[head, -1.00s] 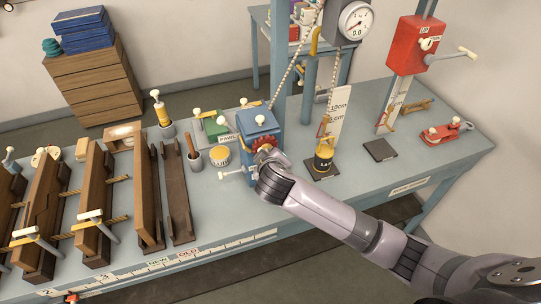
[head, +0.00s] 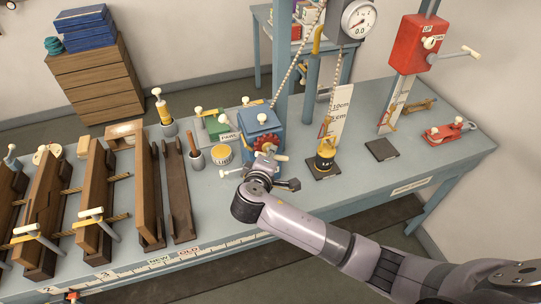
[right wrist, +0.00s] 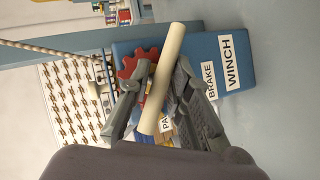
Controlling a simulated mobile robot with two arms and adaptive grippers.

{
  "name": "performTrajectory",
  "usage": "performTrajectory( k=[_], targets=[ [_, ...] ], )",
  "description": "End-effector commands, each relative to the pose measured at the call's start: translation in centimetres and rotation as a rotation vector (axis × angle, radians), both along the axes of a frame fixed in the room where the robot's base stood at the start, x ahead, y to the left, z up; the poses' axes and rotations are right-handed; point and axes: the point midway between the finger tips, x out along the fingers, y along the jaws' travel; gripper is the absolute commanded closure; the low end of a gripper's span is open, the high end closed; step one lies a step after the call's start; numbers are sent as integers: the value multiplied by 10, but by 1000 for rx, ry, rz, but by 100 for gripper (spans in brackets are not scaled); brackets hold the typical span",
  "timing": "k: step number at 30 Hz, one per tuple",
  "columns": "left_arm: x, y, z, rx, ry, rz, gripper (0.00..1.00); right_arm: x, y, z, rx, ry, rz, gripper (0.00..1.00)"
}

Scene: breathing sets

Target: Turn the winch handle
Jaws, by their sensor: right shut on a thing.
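The blue winch (head: 259,122) stands on the bench, with a red gear wheel (head: 267,141) on its near side. My right gripper (head: 267,161) is in front of the winch, shut on the cream winch handle (head: 282,158). In the right wrist view the handle (right wrist: 174,52) lies slanted between the fingers (right wrist: 155,95), with the red gear (right wrist: 140,70) and the WINCH label (right wrist: 229,63) behind it. A rope (head: 297,62) rises from the winch. A yellow and black weight (head: 325,160) is at the dark pad (head: 323,174); any gap is unclear. My left gripper is not in view.
A white-ended lever (head: 231,172) sticks out left of my gripper. A dial gauge (head: 360,20) hangs above, and a red crank box (head: 418,44) is at right.

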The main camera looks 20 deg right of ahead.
Motion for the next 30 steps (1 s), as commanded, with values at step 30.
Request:
performTrajectory(
  k=[30],
  targets=[
    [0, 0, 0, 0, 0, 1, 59, 1, 0, 1, 0, -2, 2, 75]
  ],
)
